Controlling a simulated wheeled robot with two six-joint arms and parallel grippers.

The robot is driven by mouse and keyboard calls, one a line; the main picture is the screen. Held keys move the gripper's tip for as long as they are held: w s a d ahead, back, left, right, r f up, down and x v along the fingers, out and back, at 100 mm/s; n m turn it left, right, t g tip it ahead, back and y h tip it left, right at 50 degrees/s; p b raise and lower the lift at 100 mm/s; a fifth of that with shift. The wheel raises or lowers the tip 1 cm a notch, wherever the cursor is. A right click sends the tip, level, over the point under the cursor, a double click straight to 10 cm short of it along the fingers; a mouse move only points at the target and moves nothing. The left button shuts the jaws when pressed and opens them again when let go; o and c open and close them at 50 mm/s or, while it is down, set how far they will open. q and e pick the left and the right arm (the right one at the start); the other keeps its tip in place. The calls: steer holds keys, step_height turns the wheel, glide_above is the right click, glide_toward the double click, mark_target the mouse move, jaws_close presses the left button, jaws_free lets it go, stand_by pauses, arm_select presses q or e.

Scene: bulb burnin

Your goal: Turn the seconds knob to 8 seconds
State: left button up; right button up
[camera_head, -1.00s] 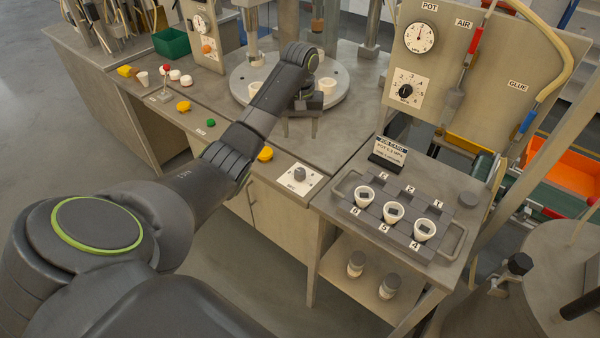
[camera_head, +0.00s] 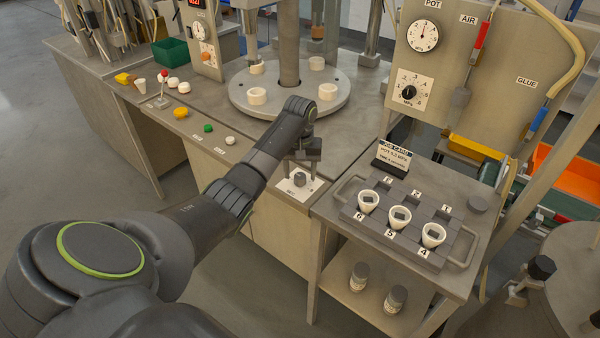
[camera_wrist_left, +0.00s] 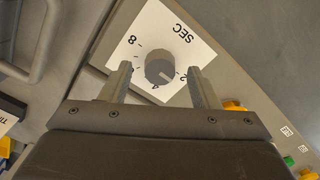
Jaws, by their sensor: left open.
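The seconds knob (camera_head: 299,179) is a grey round knob on a white plate marked SEC, at the bench front in the head view. In the left wrist view the knob (camera_wrist_left: 159,67) sits amid the numbers 8, 4 and 2. My left gripper (camera_head: 302,160) is open just above the knob. In the left wrist view its fingers (camera_wrist_left: 160,78) appear on either side of the knob with gaps; contact is not visible. My right gripper is not in view.
A job card (camera_head: 392,157) stands behind a grey tray (camera_head: 455,258) with white cups, right of the knob. A round turntable (camera_head: 340,104) with white rings is behind my arm. Buttons (camera_head: 208,128) line the bench to the left. A gauge panel (camera_head: 460,60) rises behind.

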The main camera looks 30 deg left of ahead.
arm_select(q)
steer(key=shift+f, duration=0.4)
steer(key=shift+c, duration=0.5)
